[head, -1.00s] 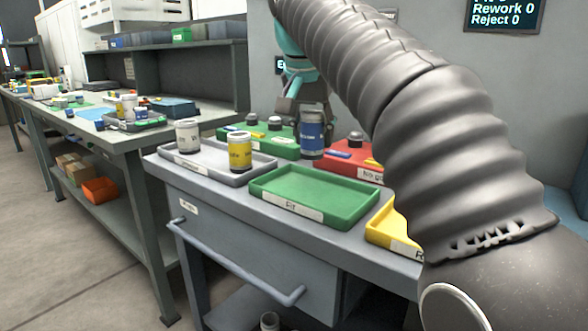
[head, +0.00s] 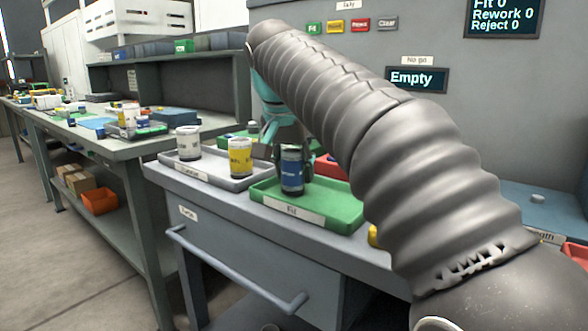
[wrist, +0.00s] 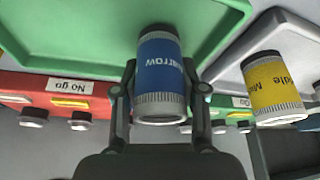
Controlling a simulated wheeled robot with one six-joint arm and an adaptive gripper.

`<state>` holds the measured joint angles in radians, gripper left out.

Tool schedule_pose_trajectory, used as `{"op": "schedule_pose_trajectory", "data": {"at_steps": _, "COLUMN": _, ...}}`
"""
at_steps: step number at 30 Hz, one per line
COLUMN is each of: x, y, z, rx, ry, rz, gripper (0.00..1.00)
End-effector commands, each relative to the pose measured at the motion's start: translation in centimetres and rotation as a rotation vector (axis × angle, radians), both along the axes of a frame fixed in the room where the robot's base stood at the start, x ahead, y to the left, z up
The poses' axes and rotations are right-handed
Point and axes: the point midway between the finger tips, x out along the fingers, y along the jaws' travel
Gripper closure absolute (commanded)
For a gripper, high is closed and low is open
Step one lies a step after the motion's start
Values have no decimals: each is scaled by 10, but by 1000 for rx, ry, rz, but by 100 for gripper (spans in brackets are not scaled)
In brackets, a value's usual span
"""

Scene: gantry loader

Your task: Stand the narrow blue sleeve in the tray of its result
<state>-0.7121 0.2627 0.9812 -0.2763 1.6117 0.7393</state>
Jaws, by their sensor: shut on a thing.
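The narrow blue sleeve (head: 292,170) has a blue label band and grey ends. It is upright over the left part of the green tray labelled Fit (head: 340,207). My gripper (head: 288,142) is shut on it from behind; the arm hides part of the gripper. In the wrist view, the blue sleeve (wrist: 160,75) sits between the two fingers (wrist: 160,100), with the green tray (wrist: 70,35) beyond its far end. I cannot tell whether its base touches the tray floor. The display (head: 416,79) reads Empty.
A grey tray (head: 215,180) to the left holds a yellow sleeve (head: 240,157) and a white sleeve (head: 188,143). A red tray (head: 328,168) lies behind the Fit tray. Fit, Rework, Reject and Clear buttons (head: 352,25) are on the panel. The right part of the Fit tray is clear.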

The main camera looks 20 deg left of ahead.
Motion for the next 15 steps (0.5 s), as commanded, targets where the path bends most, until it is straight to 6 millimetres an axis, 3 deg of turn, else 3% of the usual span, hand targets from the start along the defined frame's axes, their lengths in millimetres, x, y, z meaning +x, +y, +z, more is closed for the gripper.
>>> {"op": "schedule_pose_trajectory", "data": {"at_steps": 2, "x": 0, "y": 0, "z": -3, "rx": 0, "ry": 0, "rz": 0, "gripper": 100}}
{"op": "schedule_pose_trajectory", "data": {"at_steps": 3, "x": 0, "y": 0, "z": -3, "rx": 0, "ry": 0, "rz": 0, "gripper": 53}}
{"op": "schedule_pose_trajectory", "data": {"at_steps": 6, "x": 0, "y": 0, "z": -2, "rx": 0, "ry": 0, "rz": 0, "gripper": 33}}
{"op": "schedule_pose_trajectory", "data": {"at_steps": 15, "x": 0, "y": 0, "z": -1, "rx": 0, "ry": 0, "rz": 0, "gripper": 33}}
